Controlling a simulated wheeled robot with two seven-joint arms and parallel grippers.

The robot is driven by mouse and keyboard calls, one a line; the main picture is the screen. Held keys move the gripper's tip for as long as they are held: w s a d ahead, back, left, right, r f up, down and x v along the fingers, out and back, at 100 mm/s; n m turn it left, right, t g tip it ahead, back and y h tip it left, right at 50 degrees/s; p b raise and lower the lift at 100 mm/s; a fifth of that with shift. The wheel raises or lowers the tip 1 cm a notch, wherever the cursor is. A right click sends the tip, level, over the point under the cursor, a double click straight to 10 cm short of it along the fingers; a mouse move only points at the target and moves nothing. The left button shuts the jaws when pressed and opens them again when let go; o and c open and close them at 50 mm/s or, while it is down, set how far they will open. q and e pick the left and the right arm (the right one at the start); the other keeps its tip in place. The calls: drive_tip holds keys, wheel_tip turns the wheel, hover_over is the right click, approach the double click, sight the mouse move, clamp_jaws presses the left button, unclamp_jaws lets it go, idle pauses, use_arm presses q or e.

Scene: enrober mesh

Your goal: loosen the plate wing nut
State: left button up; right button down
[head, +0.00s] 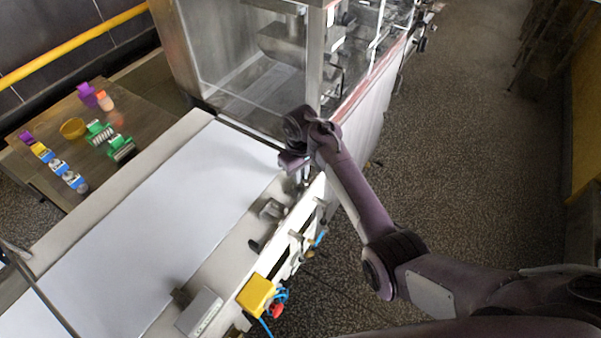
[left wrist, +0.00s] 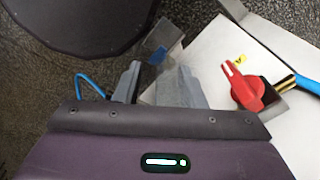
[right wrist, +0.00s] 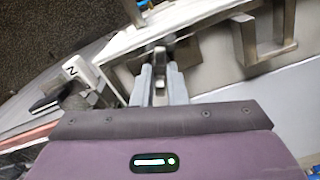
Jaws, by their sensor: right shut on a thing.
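My right gripper (head: 303,178) reaches down to the side rail at the far end of the white belt, beside the glass-sided housing. In the right wrist view its two grey fingers (right wrist: 159,82) are close together, shut on a small metal part, which I take to be the plate wing nut (right wrist: 159,60). The fingers hide most of it, so its wings and turn cannot be told.
A red rotary knob (left wrist: 243,87) is right of the left fingers. A metal bracket (right wrist: 262,38) stands right of the right fingers, and a lever marked N (right wrist: 75,75) is left. A yellow box (head: 256,293) sits on the near rail. A side table (head: 150,118) holds several coloured items.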

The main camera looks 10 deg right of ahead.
drive_tip(key=shift+s+f+n, duration=0.1)
drive_tip(key=shift+n, duration=0.9)
drive_tip(key=shift+s+f+n, duration=0.1)
drive_tip(key=shift+n, duration=0.9)
idle(0.4)
drive_tip(key=c, duration=1.5)
unclamp_jaws()
drive_tip(key=shift+w+r, duration=0.1)
drive_tip(key=shift+w, duration=0.05)
drive_tip(key=shift+m, duration=0.3)
